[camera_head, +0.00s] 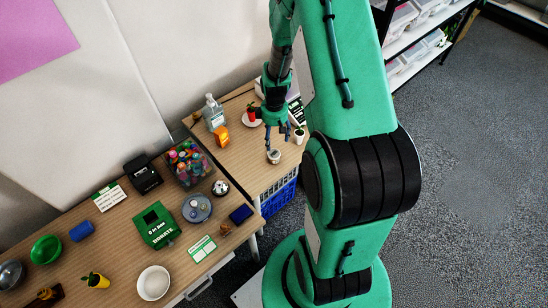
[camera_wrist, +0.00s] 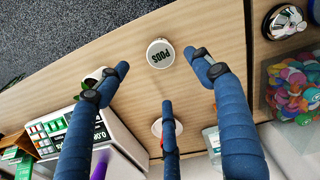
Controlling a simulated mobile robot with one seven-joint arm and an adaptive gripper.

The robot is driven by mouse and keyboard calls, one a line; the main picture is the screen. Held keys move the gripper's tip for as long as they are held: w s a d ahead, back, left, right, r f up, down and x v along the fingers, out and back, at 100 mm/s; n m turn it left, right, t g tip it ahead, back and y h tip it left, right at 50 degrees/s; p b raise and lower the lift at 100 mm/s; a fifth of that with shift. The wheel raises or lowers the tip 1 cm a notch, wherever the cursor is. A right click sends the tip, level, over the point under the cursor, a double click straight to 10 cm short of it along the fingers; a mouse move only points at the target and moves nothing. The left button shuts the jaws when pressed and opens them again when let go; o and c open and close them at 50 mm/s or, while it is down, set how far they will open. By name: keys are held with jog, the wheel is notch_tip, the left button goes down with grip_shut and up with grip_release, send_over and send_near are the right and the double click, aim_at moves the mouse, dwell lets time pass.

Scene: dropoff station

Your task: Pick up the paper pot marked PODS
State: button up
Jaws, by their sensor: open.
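The paper pot marked PODS (camera_wrist: 160,53) is a small pale round pot with dark lettering. It stands on the wooden table and shows from above at the top middle of the wrist view, with its label reading upside down. In the head view the pot (camera_head: 273,157) stands near the table's front edge. My gripper (camera_wrist: 157,77) is open, with three blue fingers spread and nothing between them. In the head view my gripper (camera_head: 277,133) hangs just above and behind the pot, apart from it.
A white pot with a plant (camera_head: 299,135) stands close on the right. A red pot on a white saucer (camera_head: 251,118), an orange object (camera_head: 221,136) and a clear bottle (camera_head: 214,115) stand behind and left. A tub of colourful caps (camera_wrist: 293,88) stands on the neighbouring table.

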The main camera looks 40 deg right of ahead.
aim_at(274, 154)
notch_tip(274, 154, down, 7)
jog(key=shift+f+b, duration=0.15)
jog(key=shift+b, duration=0.2)
jog(key=shift+f, duration=0.1)
jog(key=shift+f+b, duration=0.4)
jog(key=shift+f, duration=2.15)
jog(key=c, duration=1.3)
